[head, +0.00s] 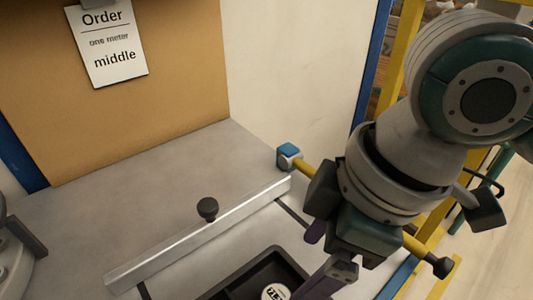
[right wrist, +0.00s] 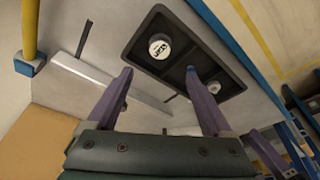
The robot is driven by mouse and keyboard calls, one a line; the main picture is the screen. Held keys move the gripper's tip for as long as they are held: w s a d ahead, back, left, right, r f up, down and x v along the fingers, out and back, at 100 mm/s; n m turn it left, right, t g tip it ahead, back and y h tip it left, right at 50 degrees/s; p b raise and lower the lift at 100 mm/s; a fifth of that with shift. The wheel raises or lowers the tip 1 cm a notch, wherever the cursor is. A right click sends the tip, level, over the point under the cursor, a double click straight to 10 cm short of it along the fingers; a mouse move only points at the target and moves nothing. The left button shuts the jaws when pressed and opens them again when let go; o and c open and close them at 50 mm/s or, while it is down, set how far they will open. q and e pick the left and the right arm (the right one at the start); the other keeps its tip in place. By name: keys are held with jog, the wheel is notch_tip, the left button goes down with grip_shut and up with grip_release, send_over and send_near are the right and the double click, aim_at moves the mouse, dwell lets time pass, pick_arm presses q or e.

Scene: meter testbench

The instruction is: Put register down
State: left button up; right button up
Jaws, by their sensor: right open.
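A small round register (head: 275,292) with a white, dark-printed face sits in a black tray (head: 232,289) at the bottom of the head view. In the right wrist view the register (right wrist: 160,47) lies in one compartment of the tray (right wrist: 190,22), beyond the fingertips and apart from them. My right gripper (head: 325,252) has purple fingers, spread apart with nothing between them; it also shows in the right wrist view (right wrist: 158,75). In the head view it is above the bench, right of the tray. My left gripper is out of view.
A silver rail (head: 200,233) with a black knob (head: 207,208) crosses the grey bench. A yellow bar with a blue end (head: 288,152) stands near my right gripper. An order sheet (head: 107,42) reading "one meter, middle" hangs on the brown board. The bench behind the rail is clear.

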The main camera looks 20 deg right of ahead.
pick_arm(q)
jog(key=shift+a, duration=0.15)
pick_arm(e)
jog(key=s+d+m+t+h, duration=0.1)
jog(key=s+d+m+h, duration=0.1)
jog(key=s+d+m, duration=0.4)
jog(key=s+m, duration=0.2)
jog(key=s, duration=0.2)
jog(key=shift+d+m+t, duration=0.3)
jog(key=shift+m, duration=0.1)
jog(key=shift+s, duration=0.1)
